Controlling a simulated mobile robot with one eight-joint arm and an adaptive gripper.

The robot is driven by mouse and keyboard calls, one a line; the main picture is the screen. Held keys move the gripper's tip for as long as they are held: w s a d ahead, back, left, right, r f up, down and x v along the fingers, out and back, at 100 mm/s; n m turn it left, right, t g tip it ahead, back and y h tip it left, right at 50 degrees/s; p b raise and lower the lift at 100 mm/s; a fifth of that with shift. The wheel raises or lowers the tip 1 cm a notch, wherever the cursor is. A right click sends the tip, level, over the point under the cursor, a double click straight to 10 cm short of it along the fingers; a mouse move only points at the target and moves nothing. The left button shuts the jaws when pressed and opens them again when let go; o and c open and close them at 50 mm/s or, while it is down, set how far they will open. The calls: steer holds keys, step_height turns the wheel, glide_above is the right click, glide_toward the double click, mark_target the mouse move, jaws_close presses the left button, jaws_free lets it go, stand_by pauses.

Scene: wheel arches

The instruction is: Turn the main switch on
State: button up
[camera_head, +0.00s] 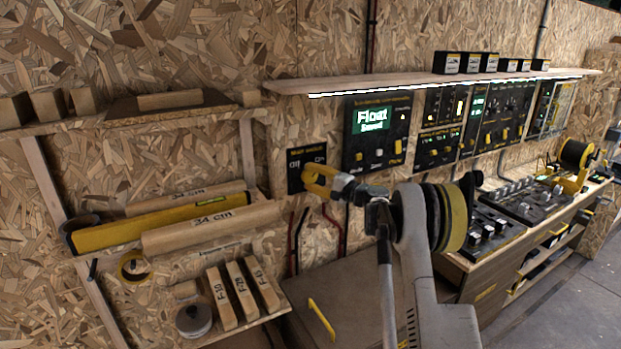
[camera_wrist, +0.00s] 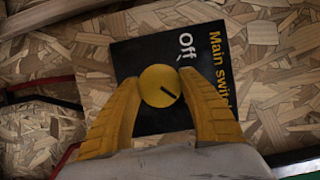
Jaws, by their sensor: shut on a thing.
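The main switch is a round yellow knob (camera_wrist: 160,86) on a black panel (camera_wrist: 138,58) lettered "Main switch" and "Off". The panel (camera_head: 293,182) also shows on the wooden wall in the head view, left of the "Float" display. My gripper (camera_wrist: 160,90) is shut on the knob, one yellow finger on each side. In the head view my gripper (camera_head: 312,177) reaches the panel from the right and hides the knob. The knob's dark line points to the lower right in the wrist view, away from "Off". The right finger covers that side of the panel.
A panel with a lit "Float" display (camera_head: 373,119) is right of the switch, under a shelf (camera_head: 400,84) carrying small black boxes. Rolls (camera_head: 210,227) marked "34 cm" lie on a rack to the left. A workbench with controls (camera_head: 515,205) stands at right.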

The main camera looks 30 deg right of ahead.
steer(key=o, duration=1.2)
steer(key=shift+a, duration=0.1)
steer(key=v, duration=1.2)
